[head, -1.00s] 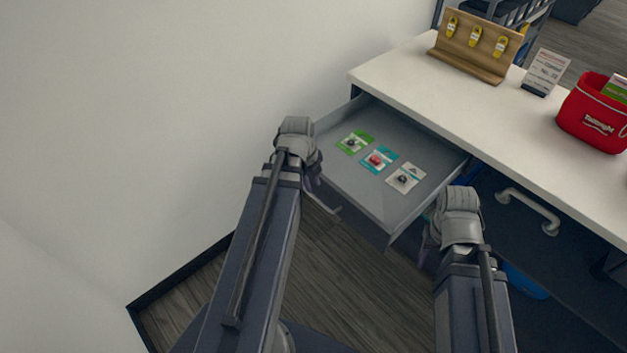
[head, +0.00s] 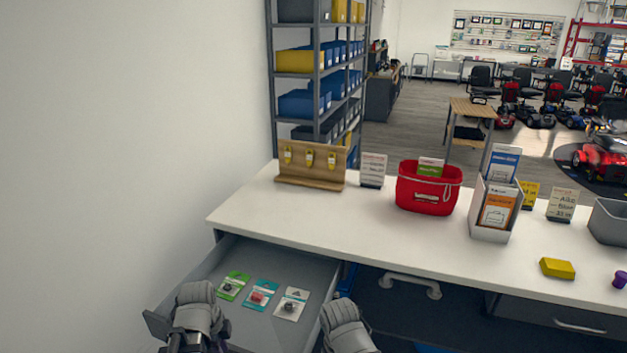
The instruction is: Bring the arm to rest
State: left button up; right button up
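My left arm's wrist (head: 197,316) shows at the bottom left of the head view, in front of the open drawer. My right arm's wrist (head: 346,326) shows at the bottom, by the drawer's right side. The fingers of both grippers are hidden below the wrists or outside the picture, so I cannot tell whether they are open or shut. The grey drawer (head: 305,262) stands pulled out under the white counter. Three small blister packs lie flat in it: a green one (head: 232,286), a teal one (head: 260,295) and a white one (head: 292,304).
The white counter (head: 380,232) carries a wooden key board (head: 311,178), a red basket (head: 427,190), a brochure holder (head: 496,210), a yellow block (head: 557,268) and a grey bin (head: 609,222). A wall stands close on the left. The counter's front middle is clear.

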pick_arm(q)
jog(key=s+d+n+y, duration=0.1)
jog(key=s+d+n, duration=0.2)
jog(key=d+n, duration=0.3)
jog(key=s+d+n+g+y, duration=0.1)
jog(key=s+d+n, duration=0.2)
jog(key=d+n, duration=0.4)
jog(key=d, duration=0.4)
jog(key=shift+s+d+g, duration=0.2)
jog(key=shift+d+g, duration=0.1)
jog(key=shift+d, duration=0.05)
jog(key=shift+a, duration=0.15)
